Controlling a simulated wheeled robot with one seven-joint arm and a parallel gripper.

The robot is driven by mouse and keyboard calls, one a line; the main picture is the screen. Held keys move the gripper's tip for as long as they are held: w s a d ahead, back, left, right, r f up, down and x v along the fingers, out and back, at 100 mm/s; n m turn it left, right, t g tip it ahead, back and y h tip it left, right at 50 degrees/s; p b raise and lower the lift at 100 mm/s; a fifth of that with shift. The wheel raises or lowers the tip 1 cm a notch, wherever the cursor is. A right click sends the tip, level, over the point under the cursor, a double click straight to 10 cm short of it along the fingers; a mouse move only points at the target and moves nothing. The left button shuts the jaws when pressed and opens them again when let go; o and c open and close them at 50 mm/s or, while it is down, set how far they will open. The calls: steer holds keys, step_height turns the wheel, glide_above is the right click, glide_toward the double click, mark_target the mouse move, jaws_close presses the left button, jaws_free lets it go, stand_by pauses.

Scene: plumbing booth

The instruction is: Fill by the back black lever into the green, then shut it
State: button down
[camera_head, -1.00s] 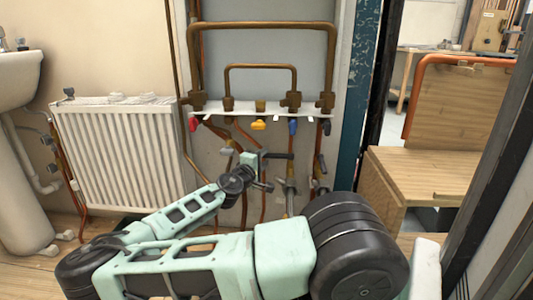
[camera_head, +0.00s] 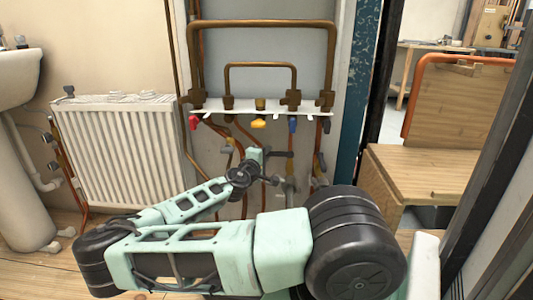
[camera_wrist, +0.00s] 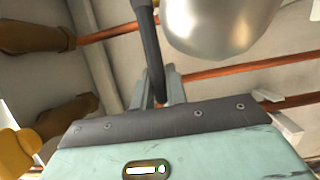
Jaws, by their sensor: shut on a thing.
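My gripper (camera_head: 266,154) is at the pipework below the white rail, in the middle of the head view. In the wrist view its two grey fingers (camera_wrist: 159,88) are shut around a black lever (camera_wrist: 151,45), a thin dark bar running up from between them. In the head view the black lever (camera_head: 280,154) shows as a short dark bar just right of my gripper. I see no gauge face or green zone that I can make out. The valve body behind the lever is partly hidden by my wrist.
A white rail (camera_head: 272,106) carries copper pipes and red (camera_head: 194,122), yellow (camera_head: 258,123) and blue (camera_head: 292,125) handles. A rounded silver body (camera_wrist: 215,25) is close right of the lever. A radiator (camera_head: 118,150) stands left; a wooden bench (camera_head: 425,170) stands right.

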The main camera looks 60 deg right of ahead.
steer(key=shift+s+a+n+t+y+p, duration=0.35)
steer(key=shift+n+t+p, duration=0.3)
steer(key=shift+t+p, duration=0.4)
steer(key=shift+s+a+n+t+y+p, duration=0.15)
steer(key=shift+a+n+t+p, duration=0.25)
steer(key=shift+n+t+p, duration=0.45)
steer(key=c, duration=1.4)
jaws_free()
steer(key=shift+m, duration=0.3)
steer(key=p+v, duration=0.1)
steer(key=v, duration=1.6)
steer(key=shift+a+p, duration=0.2)
steer(key=shift+p, duration=0.15)
steer(key=shift+s+f, duration=0.1)
steer(key=shift+f, duration=0.05)
